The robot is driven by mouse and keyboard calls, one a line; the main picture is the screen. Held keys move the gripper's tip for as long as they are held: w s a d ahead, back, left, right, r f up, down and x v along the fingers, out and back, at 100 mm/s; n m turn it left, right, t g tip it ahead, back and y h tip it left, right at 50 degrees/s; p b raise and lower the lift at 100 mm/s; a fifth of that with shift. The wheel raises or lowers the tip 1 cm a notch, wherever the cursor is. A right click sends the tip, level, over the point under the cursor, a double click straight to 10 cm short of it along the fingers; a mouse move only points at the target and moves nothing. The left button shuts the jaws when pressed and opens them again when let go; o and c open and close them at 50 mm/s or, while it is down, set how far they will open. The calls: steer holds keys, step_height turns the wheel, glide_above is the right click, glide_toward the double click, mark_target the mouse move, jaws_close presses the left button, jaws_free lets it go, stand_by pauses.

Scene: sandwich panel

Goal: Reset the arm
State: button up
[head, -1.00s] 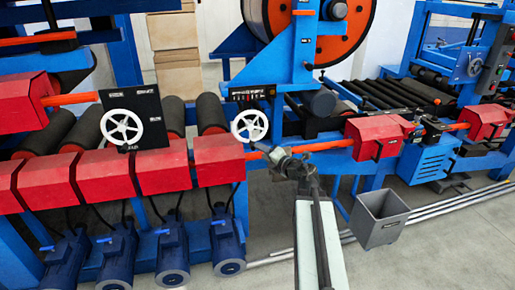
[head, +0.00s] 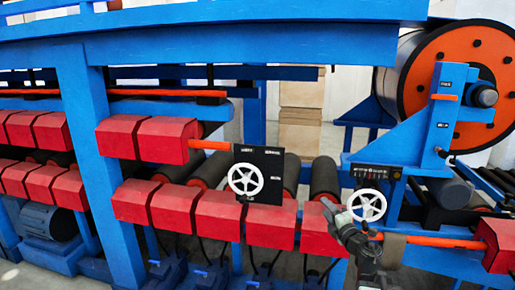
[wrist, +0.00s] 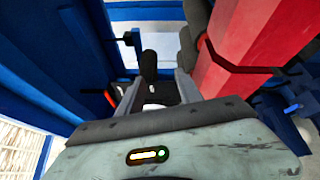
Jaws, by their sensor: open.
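My gripper (head: 328,207) is at the lower right of the head view, in front of the row of red boxes and just left of a white handwheel (head: 367,191). It points up and to the left. In the wrist view my gripper (wrist: 158,92) has its two fingers apart, with nothing held between them. A red surface (wrist: 252,45) lies to the right of the fingers and dark rollers show beyond them. I cannot tell whether the fingers touch the machine.
The blue-framed machine fills most of the head view, with red boxes (head: 218,212) along its front. Another white handwheel (head: 245,164) sits on a black panel (head: 270,160). An orange-sided reel (head: 415,68) stands at right. Stacked tan boxes (head: 300,95) are behind.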

steer(key=s+a+f+m+g+h+p, duration=0.25)
steer(key=s+f+m+g, duration=0.45)
steer(key=m, duration=0.4)
steer(key=s+a+f+m+g+h+p, duration=0.1)
steer(key=s+f+m+g+h, duration=0.35)
steer(key=f+m, duration=0.6)
steer(key=s+a+f+m+g+y, duration=0.2)
steer(key=s+a+g, duration=0.3)
steer(key=s, duration=0.5)
steer(key=shift+s+f+g+y, duration=0.2)
steer(key=shift+s+g+y, duration=0.1)
steer(key=shift+g, duration=0.15)
